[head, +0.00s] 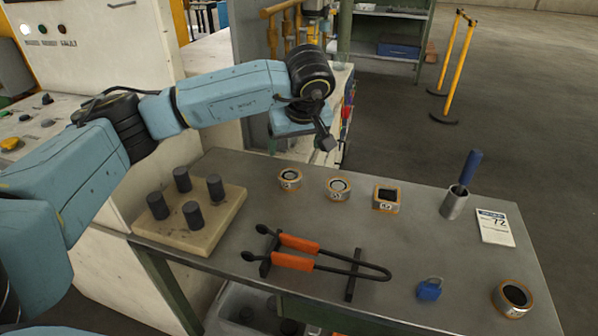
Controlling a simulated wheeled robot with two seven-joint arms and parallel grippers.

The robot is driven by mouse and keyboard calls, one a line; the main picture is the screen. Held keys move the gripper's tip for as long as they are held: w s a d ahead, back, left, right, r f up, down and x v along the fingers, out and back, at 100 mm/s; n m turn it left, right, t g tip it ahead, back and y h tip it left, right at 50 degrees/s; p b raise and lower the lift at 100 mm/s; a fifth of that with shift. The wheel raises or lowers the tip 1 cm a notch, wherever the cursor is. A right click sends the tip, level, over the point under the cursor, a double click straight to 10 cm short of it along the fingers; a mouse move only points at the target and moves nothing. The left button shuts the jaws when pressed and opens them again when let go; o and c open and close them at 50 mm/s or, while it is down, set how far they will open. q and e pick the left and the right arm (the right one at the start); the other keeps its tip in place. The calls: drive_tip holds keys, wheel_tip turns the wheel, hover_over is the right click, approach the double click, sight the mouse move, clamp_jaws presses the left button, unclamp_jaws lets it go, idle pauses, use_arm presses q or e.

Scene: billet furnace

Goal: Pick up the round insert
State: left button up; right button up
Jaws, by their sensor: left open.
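Several small metal inserts with orange rims and labels are on the grey table (240,258). A ring-shaped insert with a round dark opening (499,303) sits alone at the right front corner. At the back edge stand a left insert (290,187), a middle insert (338,195) with a roundish opening, and one with a square opening (386,208). The exact outlines of the back left two are too small to tell. My left gripper (327,142) is open and empty, above and behind the back row, touching none. My right gripper is out of view.
A beige block with dark pegs (228,196) stands at left. Orange-handled tongs (298,243) rest on black stands mid-table. A blue padlock (429,290), a metal cup (453,207) with a blue-handled tool and a white card (495,229) are at right.

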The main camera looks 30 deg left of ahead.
use_arm(q)
drive_tip(key=b, duration=0.1)
approach(290, 175)
drive_tip(key=shift+x, duration=1.05)
drive_tip(key=b+x, duration=0.1)
drive_tip(key=x, duration=0.4)
drive_tip(key=shift+s+d+b, duration=0.1)
drive_tip(key=shift+s+b, duration=0.1)
drive_tip(key=shift+b, duration=0.1)
drive_tip(key=shift+w+f, duration=0.2)
drive_tip(key=shift+f, duration=0.3)
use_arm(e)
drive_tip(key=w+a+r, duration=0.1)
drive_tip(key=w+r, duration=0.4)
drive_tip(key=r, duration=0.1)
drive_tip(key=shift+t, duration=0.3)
use_arm(q)
drive_tip(key=shift+c, duration=0.2)
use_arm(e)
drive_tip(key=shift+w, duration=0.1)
use_arm(q)
drive_tip(key=c, duration=1.5)
drive_tip(key=shift+r, duration=0.1)
